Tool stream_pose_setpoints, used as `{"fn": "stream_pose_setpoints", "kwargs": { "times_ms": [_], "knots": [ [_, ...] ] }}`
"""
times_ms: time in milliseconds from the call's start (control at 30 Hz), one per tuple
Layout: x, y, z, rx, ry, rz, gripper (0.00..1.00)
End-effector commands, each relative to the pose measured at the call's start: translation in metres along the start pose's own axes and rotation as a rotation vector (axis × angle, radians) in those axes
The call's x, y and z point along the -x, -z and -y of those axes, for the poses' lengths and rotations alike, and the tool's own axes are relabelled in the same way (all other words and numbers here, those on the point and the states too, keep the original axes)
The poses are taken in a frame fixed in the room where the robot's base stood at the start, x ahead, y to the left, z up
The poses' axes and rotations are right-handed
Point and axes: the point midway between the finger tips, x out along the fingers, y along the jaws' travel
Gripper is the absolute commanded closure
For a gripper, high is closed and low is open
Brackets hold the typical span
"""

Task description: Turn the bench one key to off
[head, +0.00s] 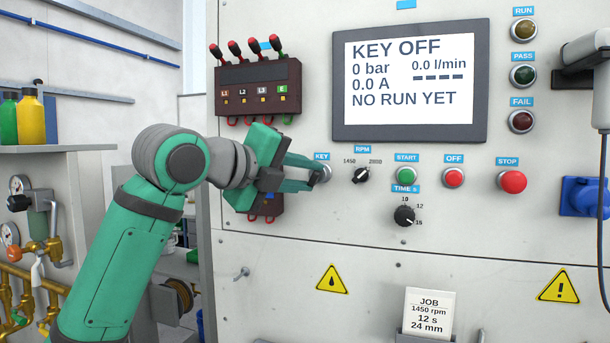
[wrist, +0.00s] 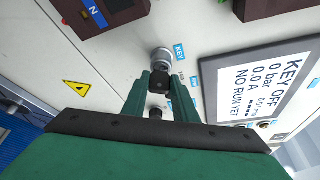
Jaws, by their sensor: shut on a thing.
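The key switch (head: 323,171) sits on the bench panel just below the blue KEY label, left of the RPM knob. It also shows in the wrist view as a round metal lock (wrist: 160,58). My gripper (head: 316,174) reaches it from the left, with its fingers closed on the dark key (wrist: 158,80) in front of the lock. The fingers hide part of the key, so its exact angle is hard to tell. The display screen (head: 410,82) reads KEY OFF, 0 bar, 0.0 A, 0.0 l/min and NO RUN YET.
The RPM knob (head: 361,175), green START button (head: 405,174), red OFF button (head: 453,177) and red STOP button (head: 512,182) lie right of the key. The TIME knob (head: 404,215) is lower. A terminal block (head: 258,88) with red plugs is above my gripper. A job card (head: 430,310) stands below.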

Motion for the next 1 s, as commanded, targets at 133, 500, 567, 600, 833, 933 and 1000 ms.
{"fn": "stream_pose_setpoints", "kwargs": {
  "times_ms": [133, 500, 567, 600, 833, 933, 1000],
  "knots": [
    [-0.0001, -0.0003, -0.0023, 0.123, 0.051, 0.001, 0.95],
    [-0.0002, -0.0001, -0.0027, 0.174, 0.072, 0.001, 0.95],
    [-0.0004, 0.0003, -0.0038, 0.222, 0.092, 0.0, 0.95],
    [-0.0005, 0.0004, -0.0044, 0.265, 0.11, 0.0, 0.95],
    [-0.0006, 0.0007, -0.0052, 0.432, 0.179, 0.001, 0.95],
    [-0.0005, 0.0006, -0.0048, 0.439, 0.182, 0.001, 0.95],
    [-0.0005, 0.0006, -0.0048, 0.438, 0.182, 0.001, 0.95]
  ]
}}
